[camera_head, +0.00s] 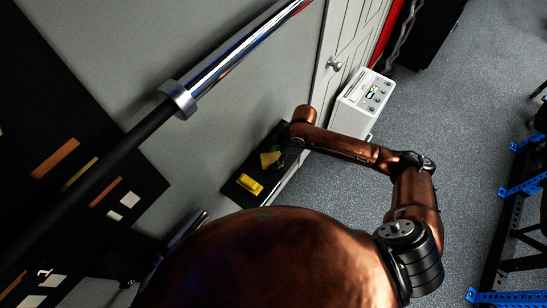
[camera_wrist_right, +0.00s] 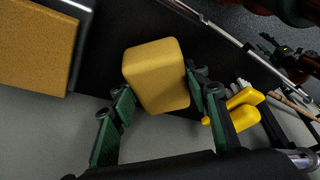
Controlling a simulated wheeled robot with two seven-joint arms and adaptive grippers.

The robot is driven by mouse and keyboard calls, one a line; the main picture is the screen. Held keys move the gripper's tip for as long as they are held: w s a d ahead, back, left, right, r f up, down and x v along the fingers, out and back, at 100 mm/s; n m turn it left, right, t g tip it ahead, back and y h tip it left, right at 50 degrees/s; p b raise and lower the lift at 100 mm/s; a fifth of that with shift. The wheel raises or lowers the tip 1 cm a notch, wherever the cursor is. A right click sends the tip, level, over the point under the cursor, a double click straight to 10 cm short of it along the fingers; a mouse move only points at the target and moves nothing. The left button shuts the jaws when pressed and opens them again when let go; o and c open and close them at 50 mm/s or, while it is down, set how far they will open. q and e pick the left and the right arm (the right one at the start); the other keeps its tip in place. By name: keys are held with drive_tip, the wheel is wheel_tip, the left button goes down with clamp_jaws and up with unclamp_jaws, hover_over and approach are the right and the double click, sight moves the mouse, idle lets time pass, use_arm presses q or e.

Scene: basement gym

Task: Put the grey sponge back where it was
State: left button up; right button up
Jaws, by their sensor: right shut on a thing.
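My right gripper (camera_head: 281,158) is over a small black surface (camera_head: 240,201) by the wall. In the right wrist view the gripper (camera_wrist_right: 158,98) is shut on a yellow-tan sponge-like block (camera_wrist_right: 157,75), with a green-padded finger on each side. The block also shows in the head view (camera_head: 269,159), small and partly beside the gripper. I see no sponge that looks clearly grey. Whether the block touches the surface, I cannot tell. My left gripper is not in view.
A bright yellow object (camera_head: 250,187) lies on the black surface near the block; it also shows in the wrist view (camera_wrist_right: 240,112). A white appliance (camera_head: 361,103) stands beside the door. A barbell (camera_head: 180,98) crosses the upper left.

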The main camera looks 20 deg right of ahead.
drive_tip(key=shift+f, duration=0.1)
drive_tip(key=o, duration=1)
drive_tip(key=v, duration=1.2)
drive_tip(key=shift+a, duration=0.1)
